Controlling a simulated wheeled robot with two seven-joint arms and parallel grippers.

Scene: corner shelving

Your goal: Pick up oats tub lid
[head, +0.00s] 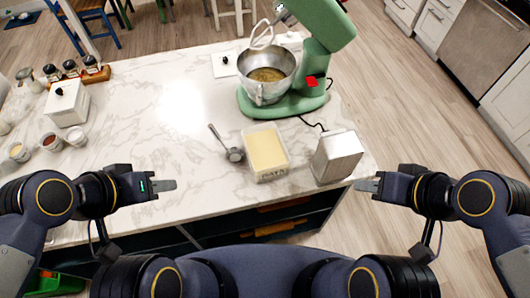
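A flat white square lid (225,65) with a small dark knob lies on the counter at the back, left of the mixer bowl. An open white tub (271,176) with lettering on its front, hard to read, stands near the front edge, filled with pale contents. My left gripper (166,185) is over the front left of the counter, apart from the lid and tub.
A green stand mixer (318,50) with a steel bowl (267,88) stands at the back right. A white canister (68,107), jars and small bowls are at left. The left middle counter (160,110) is clear.

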